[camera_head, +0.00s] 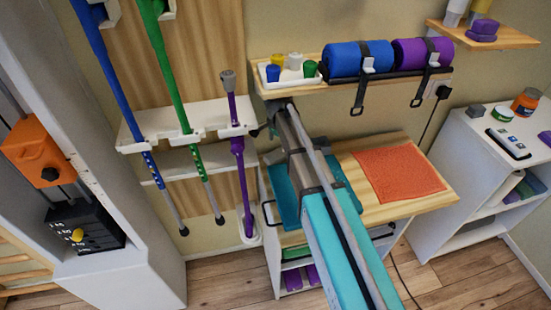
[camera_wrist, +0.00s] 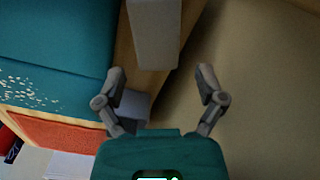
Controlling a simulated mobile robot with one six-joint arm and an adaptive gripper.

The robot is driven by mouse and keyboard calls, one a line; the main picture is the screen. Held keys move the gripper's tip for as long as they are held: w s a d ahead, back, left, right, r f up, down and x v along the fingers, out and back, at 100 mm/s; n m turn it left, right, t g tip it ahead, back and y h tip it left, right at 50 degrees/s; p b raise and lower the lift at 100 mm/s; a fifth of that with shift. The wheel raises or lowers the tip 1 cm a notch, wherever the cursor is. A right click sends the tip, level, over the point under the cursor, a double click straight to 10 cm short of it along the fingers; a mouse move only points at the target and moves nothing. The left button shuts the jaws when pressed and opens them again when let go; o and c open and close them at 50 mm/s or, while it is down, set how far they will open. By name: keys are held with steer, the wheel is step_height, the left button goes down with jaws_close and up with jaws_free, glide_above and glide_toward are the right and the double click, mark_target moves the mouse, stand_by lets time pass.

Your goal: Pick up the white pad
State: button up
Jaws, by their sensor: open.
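My gripper (camera_wrist: 162,76) is open, with nothing between its fingertips in the wrist view. Beyond the fingertips, at the top of that view, is a pale grey-white block (camera_wrist: 155,32). A smaller whitish piece (camera_wrist: 137,103) shows beside the left finger, partly hidden by it. I cannot tell for sure which of these, if either, is the white pad. In the head view my arm reaches over the wooden table (camera_head: 408,207), and its end hides part of the surface there; I cannot make out a white pad in that view.
On the table lie a teal mat (camera_head: 283,199) and an orange-red mat (camera_head: 398,174). A shelf with a blue roll (camera_head: 343,60) and a purple roll (camera_head: 412,52) hangs above. Walking sticks hang in a white rack (camera_head: 160,127) to the left. A white cabinet (camera_head: 480,165) stands right.

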mark_target(278, 153)
steer(key=shift+f, duration=0.1)
steer(key=shift+s+d+f+b, duration=0.1)
steer(key=shift+s+f+b, duration=0.05)
steer(key=shift+f+b, duration=2.45)
steer(key=shift+r, duration=0.1)
steer(key=c, duration=0.9)
steer(key=shift+r, duration=0.1)
